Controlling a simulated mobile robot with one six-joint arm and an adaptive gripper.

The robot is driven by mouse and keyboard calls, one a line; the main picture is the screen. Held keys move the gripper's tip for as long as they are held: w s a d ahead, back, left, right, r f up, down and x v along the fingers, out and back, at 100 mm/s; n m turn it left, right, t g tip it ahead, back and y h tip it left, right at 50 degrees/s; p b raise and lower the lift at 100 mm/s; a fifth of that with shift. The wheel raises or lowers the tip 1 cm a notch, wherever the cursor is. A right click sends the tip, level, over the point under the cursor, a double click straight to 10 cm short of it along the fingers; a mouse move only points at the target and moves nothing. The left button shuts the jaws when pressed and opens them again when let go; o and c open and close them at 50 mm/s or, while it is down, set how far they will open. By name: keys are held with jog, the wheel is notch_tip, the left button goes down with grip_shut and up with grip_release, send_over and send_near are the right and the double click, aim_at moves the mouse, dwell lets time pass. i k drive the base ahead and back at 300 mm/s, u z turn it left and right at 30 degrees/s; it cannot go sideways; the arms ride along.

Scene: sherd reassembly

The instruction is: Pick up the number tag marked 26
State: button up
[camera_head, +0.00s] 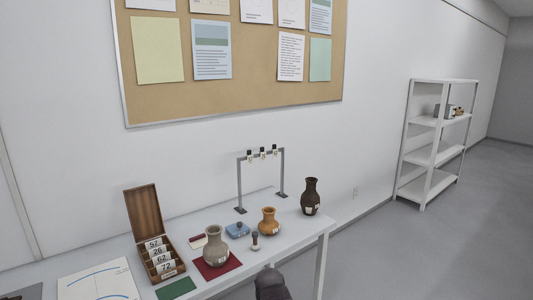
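The number tag marked 26 (158,251) stands upright in an open wooden box (171,274) on the table at the lower left. It is a white card with dark digits, in a row behind tag 62 (162,260) and in front of tag 57 (153,244). Tag 72 (166,266) is at the front. The lower part of tag 26 is hidden by the tags before it. No gripper fingers show; only a dark part, probably of my arm, rises at the bottom edge, right of the box and apart from it.
The box's raised lid (143,213) stands behind the tags. A grey vase (214,248) on a red mat (232,267) is close on the right. An orange jug (268,224), a dark vase (311,198) and a metal stand (240,185) are farther right. A green mat (176,289) lies in front.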

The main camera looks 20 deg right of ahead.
aim_at(262, 152)
jog(key=i, duration=0.9)
jog(key=u, duration=0.05)
